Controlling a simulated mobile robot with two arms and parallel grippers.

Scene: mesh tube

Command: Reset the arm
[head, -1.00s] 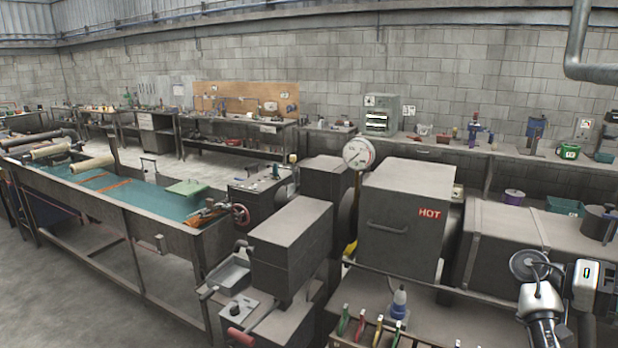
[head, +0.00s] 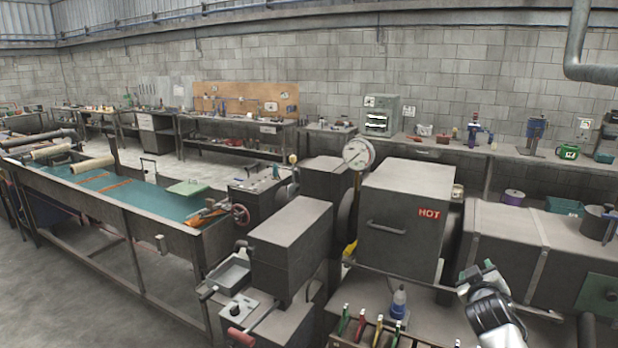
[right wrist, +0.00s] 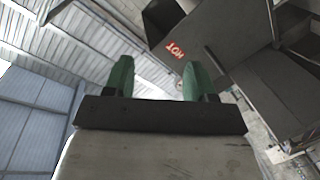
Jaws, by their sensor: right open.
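My right arm, white and black, comes in at the bottom right of the head view. Its gripper (head: 477,276) is in front of the dark machine with the red HOT lettering (head: 407,222), low and to its right. In the right wrist view the two green fingers of the gripper (right wrist: 158,78) stand apart with nothing between them. The HOT lettering shows beyond them, upside down, on the dark box (right wrist: 205,28). My left gripper is in neither view.
A tool rack (head: 372,328) with coloured handles and a blue-capped bottle (head: 398,303) stand left of my arm. A long dark duct-like box (head: 512,245) lies behind it. A teal-topped table (head: 140,200) is far left. Open floor lies at lower left.

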